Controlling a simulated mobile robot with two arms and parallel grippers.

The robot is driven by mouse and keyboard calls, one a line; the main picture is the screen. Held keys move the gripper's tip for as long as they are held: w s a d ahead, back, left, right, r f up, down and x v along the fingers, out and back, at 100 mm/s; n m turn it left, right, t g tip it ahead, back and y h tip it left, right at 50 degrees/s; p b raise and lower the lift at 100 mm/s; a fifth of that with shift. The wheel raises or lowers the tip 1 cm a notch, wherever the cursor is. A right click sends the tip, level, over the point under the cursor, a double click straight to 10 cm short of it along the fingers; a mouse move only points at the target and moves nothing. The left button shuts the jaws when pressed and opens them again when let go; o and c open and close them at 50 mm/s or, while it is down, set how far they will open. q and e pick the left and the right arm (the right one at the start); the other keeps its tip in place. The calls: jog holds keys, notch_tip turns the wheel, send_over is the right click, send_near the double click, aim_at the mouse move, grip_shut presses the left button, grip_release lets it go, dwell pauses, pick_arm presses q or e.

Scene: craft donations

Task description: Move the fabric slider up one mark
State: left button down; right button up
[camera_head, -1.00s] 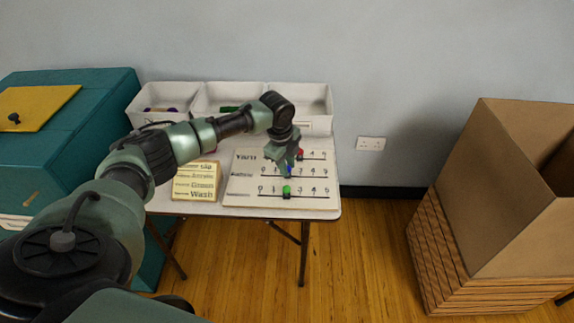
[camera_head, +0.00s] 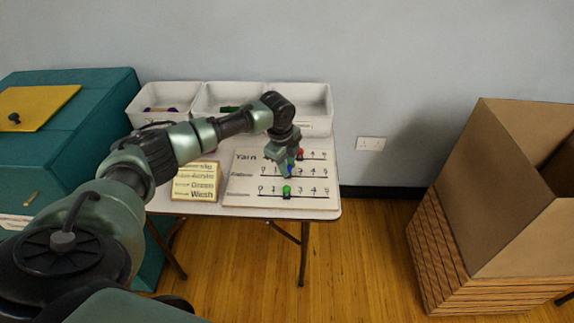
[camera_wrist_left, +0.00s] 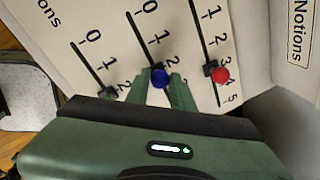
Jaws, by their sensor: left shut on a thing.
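A pale board (camera_head: 237,198) with three numbered slider tracks lies on the table. The blue knob (camera_wrist_left: 158,78) sits on the middle track, the fabric one, near the 2. My left gripper (camera_wrist_left: 160,90) is shut on it, one finger on each side. In the head view the gripper (camera_head: 288,170) comes down over the board and hides most of the blue knob (camera_head: 290,173). The red knob (camera_head: 300,154) is on the yarn track, between 3 and 4 in the wrist view. The green knob (camera_head: 287,190) is near 2 on the lowest track. My right gripper is not in view.
A yellow card sign (camera_head: 196,193) stands left of the board. White bins (camera_head: 213,92) line the back of the table (camera_head: 330,214). A teal box (camera_head: 95,120) is at the left and a large cardboard box (camera_head: 500,190) at the right.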

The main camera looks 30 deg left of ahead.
pick_arm(q)
jog(key=w+d, duration=0.2)
jog(key=d, duration=0.1)
jog(key=shift+w+d, duration=0.1)
jog(key=shift+d, duration=0.2)
jog(key=shift+a, duration=0.1)
jog(key=c, duration=1.2)
grip_release()
jog(key=shift+c, duration=0.2)
jog(key=shift+r, duration=0.1)
notch_tip(320, 180, up, 8)
jog(key=s, duration=0.1)
jog(key=shift+s+f, duration=0.25)
jog(key=shift+s, duration=0.05)
